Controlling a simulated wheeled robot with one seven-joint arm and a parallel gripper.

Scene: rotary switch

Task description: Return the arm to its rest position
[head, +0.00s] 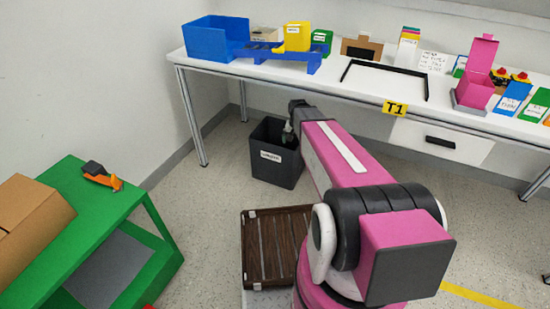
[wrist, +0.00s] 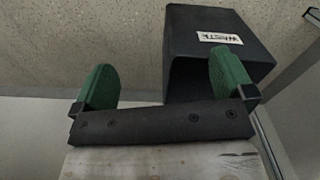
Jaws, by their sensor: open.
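My pink arm reaches away from my body in the head view, across the floor in front of the white table (head: 340,84). My gripper (head: 288,130) is at its far end, mostly hidden by the arm, and appears in front of the grey waste bin (head: 272,168). In the wrist view my gripper (wrist: 162,80) shows two green fingers spread wide apart with nothing between them. The waste bin (wrist: 190,55) is behind the right finger there; whether they touch cannot be told.
A green stand (head: 105,215) with a cardboard box (head: 30,215) and an orange-black tool (head: 100,176) is at left. A blue bin (head: 215,38) and other items stand on the table. A brown slatted crate (head: 268,245) is beside my arm. Floor at right is clear.

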